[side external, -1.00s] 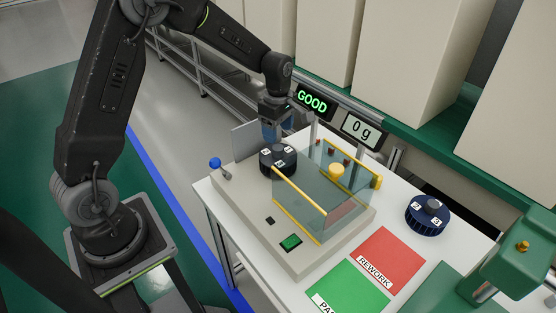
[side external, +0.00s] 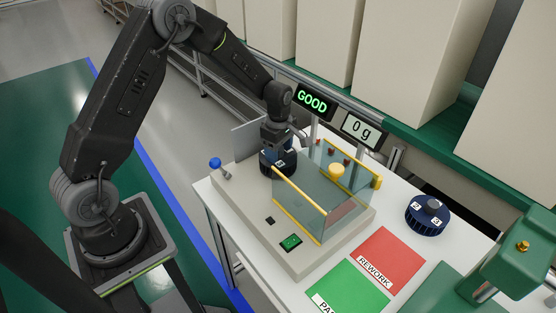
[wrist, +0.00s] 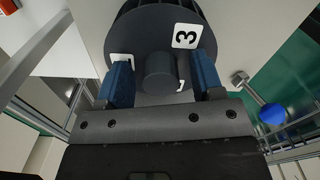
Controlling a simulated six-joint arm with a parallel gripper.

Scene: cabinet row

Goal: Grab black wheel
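The black wheel (side external: 269,169), with white numbered labels and a raised round hub, sits on the beige fixture (side external: 225,197) to the left of the clear guard. My gripper (side external: 278,149) is directly above it, pointing down and covering much of its top. In the wrist view my gripper (wrist: 163,78) is open, with a blue finger on each side of the black wheel's hub (wrist: 159,68). Gaps show between the hub and both fingers. A "3" label shows on the wheel's face.
A clear guard (side external: 300,207) with yellow edges stands right beside the wheel. A blue-knobbed lever (side external: 215,163) is at the left. A dark blue wheel (side external: 427,216) lies on the white table at the right. Red (side external: 385,257) and green (side external: 347,292) pads lie in front.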

